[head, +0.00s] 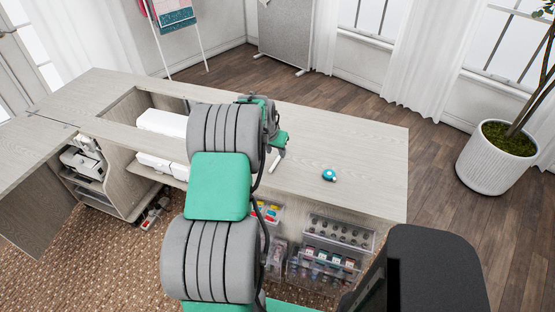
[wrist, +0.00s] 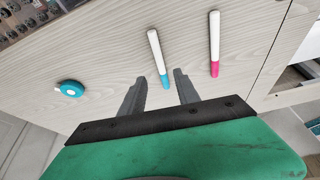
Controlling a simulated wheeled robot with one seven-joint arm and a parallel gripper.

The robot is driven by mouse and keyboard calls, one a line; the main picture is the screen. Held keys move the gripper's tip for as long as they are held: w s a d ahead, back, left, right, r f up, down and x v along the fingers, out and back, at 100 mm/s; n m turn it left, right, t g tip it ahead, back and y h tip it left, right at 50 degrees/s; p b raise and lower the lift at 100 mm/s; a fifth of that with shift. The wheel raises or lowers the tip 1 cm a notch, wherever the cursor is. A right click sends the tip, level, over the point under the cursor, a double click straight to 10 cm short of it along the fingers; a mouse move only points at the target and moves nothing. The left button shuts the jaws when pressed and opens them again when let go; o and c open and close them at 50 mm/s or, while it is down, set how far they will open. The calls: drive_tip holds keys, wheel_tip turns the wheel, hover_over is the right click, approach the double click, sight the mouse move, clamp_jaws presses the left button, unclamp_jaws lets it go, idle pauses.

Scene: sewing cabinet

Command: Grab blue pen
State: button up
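The blue pen (wrist: 159,57), white with a blue end, lies on the wooden tabletop in the wrist view. Its blue end points toward my gripper (wrist: 160,82), lying about between the two fingertips. The fingers are spread apart and hold nothing; I cannot tell how high they are above the table. A white pen with a pink end (wrist: 214,43) lies to the right of the blue pen, outside the fingers. In the head view my arm hides most of the pen area, and a white pen (head: 276,161) shows beside my gripper; its colour end is not clear.
A round teal tape-like object (head: 329,175) lies on the tabletop (head: 375,150), left of the pens in the wrist view (wrist: 71,89). The cabinet has an opening at the left with white items (head: 163,122). Clear drawers (head: 330,250) hang below the front edge.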

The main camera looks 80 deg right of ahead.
sight(277, 159)
drive_tip(key=p+x, duration=0.1)
drive_tip(key=x, duration=0.4)
drive_tip(key=shift+w+a, duration=0.15)
drive_tip(key=shift+c, duration=0.6)
clamp_jaws()
